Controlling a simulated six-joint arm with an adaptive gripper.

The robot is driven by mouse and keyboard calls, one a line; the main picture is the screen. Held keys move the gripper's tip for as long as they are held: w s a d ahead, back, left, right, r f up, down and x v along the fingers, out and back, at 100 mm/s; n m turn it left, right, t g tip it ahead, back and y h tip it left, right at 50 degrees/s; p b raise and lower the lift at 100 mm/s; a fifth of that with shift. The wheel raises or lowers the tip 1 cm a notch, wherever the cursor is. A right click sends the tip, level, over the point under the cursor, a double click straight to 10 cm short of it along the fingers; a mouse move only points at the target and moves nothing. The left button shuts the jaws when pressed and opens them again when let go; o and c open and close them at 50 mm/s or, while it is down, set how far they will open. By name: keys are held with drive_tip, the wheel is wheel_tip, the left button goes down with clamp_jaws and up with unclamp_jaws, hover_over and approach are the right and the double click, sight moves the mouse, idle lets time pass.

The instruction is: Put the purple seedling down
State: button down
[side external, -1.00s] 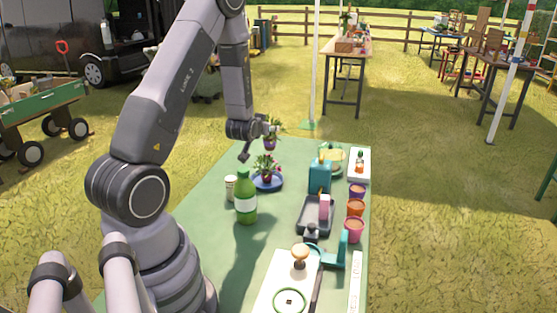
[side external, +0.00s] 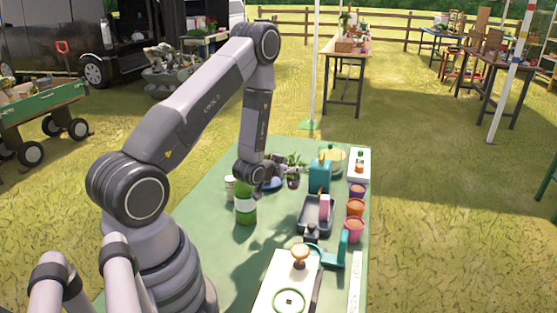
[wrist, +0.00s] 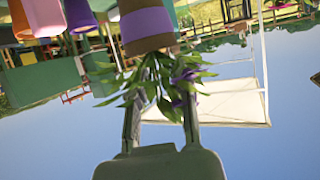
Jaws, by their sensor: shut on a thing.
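The purple seedling (side external: 293,181) hangs from my gripper (side external: 281,170) over the green table, to the right of the blue saucer (side external: 270,185). In the wrist view, which looks upside down, my gripper (wrist: 160,98) is shut on the plant's stem and leaves. Its brown pot with a purple band (wrist: 146,28) shows beyond the fingertips, with purple petals among the leaves. The saucer is partly hidden behind my gripper. I cannot tell how high the pot is above the table.
A teal can (side external: 320,176) and a dark tray (side external: 306,225) are to the right. Purple, orange and pink pots (side external: 355,208) line the right edge. A white board (side external: 275,270) lies at the front.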

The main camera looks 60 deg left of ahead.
wheel_tip(320, 180, down, 8)
drive_tip(key=shift+f, duration=0.1)
drive_tip(key=shift+f, duration=0.1)
idle(0.3)
drive_tip(key=c, duration=0.9)
unclamp_jaws()
